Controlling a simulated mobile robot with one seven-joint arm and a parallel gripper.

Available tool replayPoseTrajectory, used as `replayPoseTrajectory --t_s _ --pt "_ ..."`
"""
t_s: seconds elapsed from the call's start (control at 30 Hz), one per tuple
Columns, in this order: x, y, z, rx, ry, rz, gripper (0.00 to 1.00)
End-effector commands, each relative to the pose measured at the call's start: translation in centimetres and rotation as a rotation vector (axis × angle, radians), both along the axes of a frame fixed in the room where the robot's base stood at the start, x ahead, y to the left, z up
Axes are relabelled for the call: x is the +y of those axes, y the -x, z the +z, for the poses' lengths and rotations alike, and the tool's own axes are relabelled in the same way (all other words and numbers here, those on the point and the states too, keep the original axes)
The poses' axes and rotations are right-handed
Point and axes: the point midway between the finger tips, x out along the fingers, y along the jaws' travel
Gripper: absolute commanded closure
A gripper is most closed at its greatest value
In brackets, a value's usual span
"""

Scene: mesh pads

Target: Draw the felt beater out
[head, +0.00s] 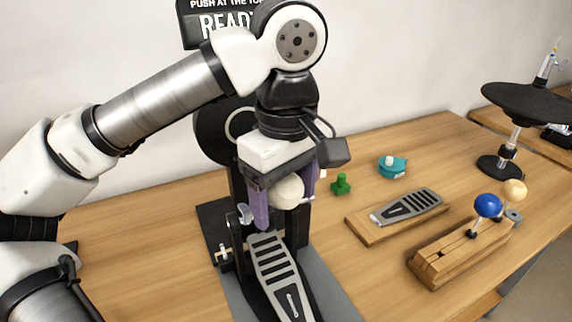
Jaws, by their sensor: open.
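The felt beater (290,190) is a cream, rounded head above the drum pedal (274,264) at the middle of the head view. My gripper (283,197) points down over it. Its purple fingers are apart, one on the left and one on the right of the beater head. I cannot tell whether either finger touches the felt. The beater's shaft and its socket are mostly hidden by the left finger and the pedal frame.
A wooden block (460,254) at the right holds a blue ball beater (488,205) and a tan one (514,192). A second pedal plate (408,206), a green piece (341,185) and a teal roll (392,167) lie nearby. A black pad (530,102) stands at the far right. A sign (215,20) is behind my arm.

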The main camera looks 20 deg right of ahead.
Motion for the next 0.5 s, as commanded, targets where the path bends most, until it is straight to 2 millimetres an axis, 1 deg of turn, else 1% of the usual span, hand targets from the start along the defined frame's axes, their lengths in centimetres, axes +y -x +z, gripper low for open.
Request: replayPoseTrajectory --t_s 0.13,0.4,0.43,0.5 --pt "0.02 0.01 -0.87 0.001 0.000 0.000 0.28" --pt "0.01 0.00 -1.04 0.001 0.001 0.000 0.28" --pt "0.01 0.00 -1.03 0.001 0.001 0.000 0.29" --pt "0.01 0.00 -1.02 0.001 0.001 0.000 0.39"
